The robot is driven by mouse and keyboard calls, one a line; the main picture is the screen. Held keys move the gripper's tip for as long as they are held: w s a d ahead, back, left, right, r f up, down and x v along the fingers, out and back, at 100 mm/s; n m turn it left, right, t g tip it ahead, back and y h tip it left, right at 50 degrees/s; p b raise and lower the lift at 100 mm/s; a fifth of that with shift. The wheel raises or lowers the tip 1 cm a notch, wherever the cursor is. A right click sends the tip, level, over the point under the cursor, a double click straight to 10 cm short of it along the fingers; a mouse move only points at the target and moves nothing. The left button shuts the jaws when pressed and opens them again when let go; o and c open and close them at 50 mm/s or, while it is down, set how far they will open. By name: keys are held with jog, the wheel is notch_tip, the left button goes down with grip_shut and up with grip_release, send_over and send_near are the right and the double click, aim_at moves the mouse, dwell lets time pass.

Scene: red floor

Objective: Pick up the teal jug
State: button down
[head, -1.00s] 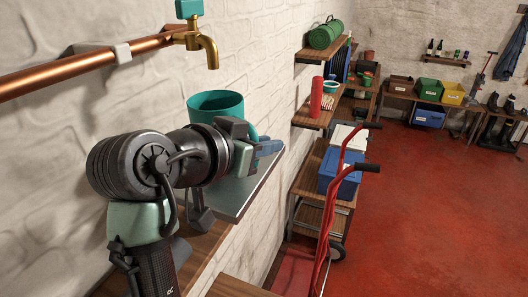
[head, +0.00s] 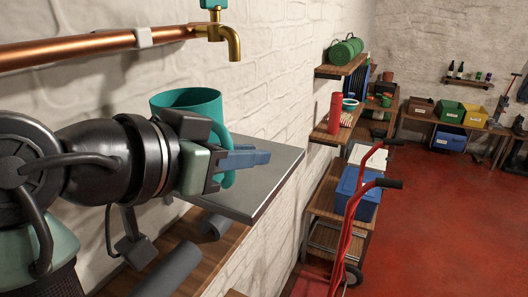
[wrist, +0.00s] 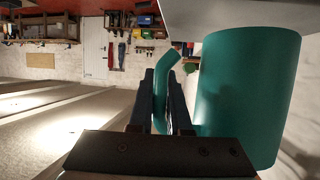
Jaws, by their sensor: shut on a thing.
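The teal jug (head: 187,98) is at the left end of the grey metal shelf in the head view, upright and partly hidden behind my arm. Its base is hidden there, so I cannot tell whether it touches the shelf. My gripper (head: 252,159) is shut on the jug's handle (head: 227,178), with its blue fingers pointing right. In the wrist view the jug (wrist: 250,100) fills the right side. Its handle (wrist: 162,90) runs between the two dark fingers of my gripper (wrist: 163,85).
The grey metal shelf (head: 262,178) projects from the white wall below the jug. A brass tap (head: 230,40) on a copper pipe is above. A red hand truck (head: 345,225) and a blue crate (head: 357,193) stand to the right. The red floor beyond is open.

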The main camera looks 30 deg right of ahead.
jog(key=shift+s+a+b, duration=0.5)
jog(key=shift+a, duration=0.9)
jog(key=shift+s+a+b, duration=0.45)
jog(key=shift+s+a, duration=0.1)
jog(key=shift+a, duration=0.8)
jog(key=shift+s+a+b, duration=0.5)
jog(key=shift+a, duration=0.9)
